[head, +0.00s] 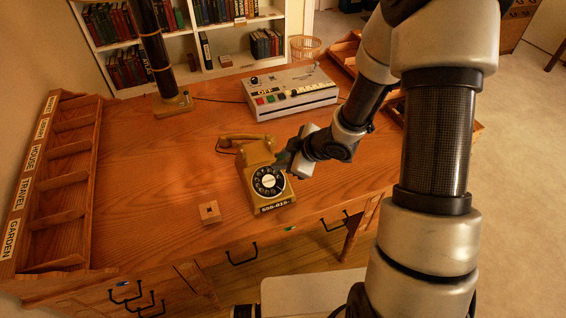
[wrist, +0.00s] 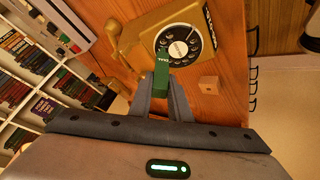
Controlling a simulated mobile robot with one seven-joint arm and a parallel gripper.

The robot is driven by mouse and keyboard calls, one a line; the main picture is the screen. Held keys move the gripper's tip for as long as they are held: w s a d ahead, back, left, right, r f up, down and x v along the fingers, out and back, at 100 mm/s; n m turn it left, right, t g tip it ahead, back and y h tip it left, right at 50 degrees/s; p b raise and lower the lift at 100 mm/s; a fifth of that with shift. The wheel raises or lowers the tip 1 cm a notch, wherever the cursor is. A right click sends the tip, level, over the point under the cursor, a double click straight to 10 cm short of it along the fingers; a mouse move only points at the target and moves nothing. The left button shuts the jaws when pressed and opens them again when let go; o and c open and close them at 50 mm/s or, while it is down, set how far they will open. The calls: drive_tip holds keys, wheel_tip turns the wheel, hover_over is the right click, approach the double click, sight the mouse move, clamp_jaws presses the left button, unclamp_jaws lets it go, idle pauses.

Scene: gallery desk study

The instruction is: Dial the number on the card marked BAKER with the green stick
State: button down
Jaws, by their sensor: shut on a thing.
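The mustard rotary telephone (head: 257,158) stands on the desk, its black dial with a pale centre facing the front. It also shows in the wrist view (wrist: 148,21), with the dial (wrist: 180,45) near the top. My gripper (wrist: 162,92) is shut on the green stick (wrist: 163,72), whose labelled end lies at the dial's edge in that view; I cannot tell whether it touches. In the head view my gripper (head: 288,157) is just right of the telephone. A strip on the telephone's front reads roughly "555-015-". I see no card marked BAKER.
The yellow handset (head: 245,138) is at the telephone's back. A small wooden block (head: 210,210) with a dark hole sits left of the telephone. A grey machine (head: 290,92) with coloured buttons stands behind. A labelled wooden rack (head: 62,180) lines the left. The desk's left middle is clear.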

drive_tip(key=shift+w+a+f+b, duration=0.1)
drive_tip(key=shift+w+f+b, duration=0.25)
drive_tip(key=shift+f, duration=0.4)
drive_tip(key=shift+f, duration=0.25)
idle(0.4)
drive_tip(key=shift+w+a+f, duration=0.1)
drive_tip(key=shift+w+f, duration=0.1)
drive_tip(key=shift+f, duration=0.1)
idle(0.4)
drive_tip(key=shift+s+d+f, duration=0.15)
drive_tip(key=shift+s+f, duration=0.2)
drive_tip(key=shift+s, duration=0.35)
drive_tip(key=shift+s+d+f, duration=0.1)
drive_tip(key=shift+s+f, duration=0.2)
drive_tip(key=shift+s, duration=0.4)
drive_tip(key=shift+s+d+f, duration=0.15)
drive_tip(key=shift+s+f, duration=0.2)
drive_tip(key=shift+s, duration=0.35)
